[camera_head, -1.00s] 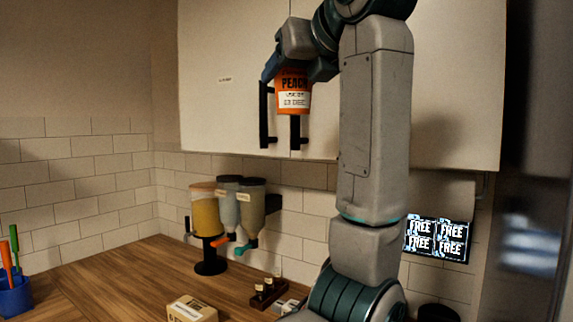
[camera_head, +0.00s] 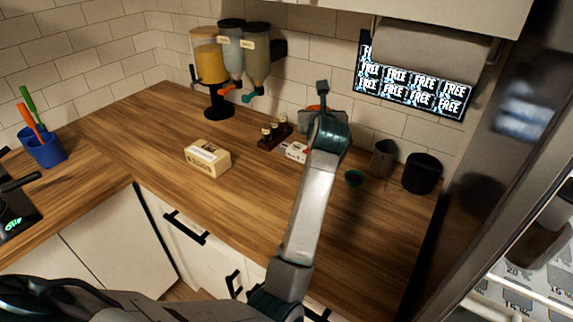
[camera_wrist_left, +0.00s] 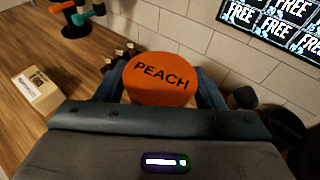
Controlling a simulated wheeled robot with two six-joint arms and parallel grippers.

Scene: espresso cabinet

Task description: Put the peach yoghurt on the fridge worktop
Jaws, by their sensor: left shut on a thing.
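My left gripper (camera_head: 322,108) is shut on the peach yoghurt, an orange tub with PEACH on its lid. The yoghurt (camera_wrist_left: 160,80) fills the middle of the left wrist view, between the two fingers. In the head view only a sliver of orange shows behind the gripper, mostly hidden by it. The gripper holds it above the back of the wooden worktop (camera_head: 370,235), beside the wall; the exact height is hard to tell. My right gripper is not in view.
The front right worktop is clear.

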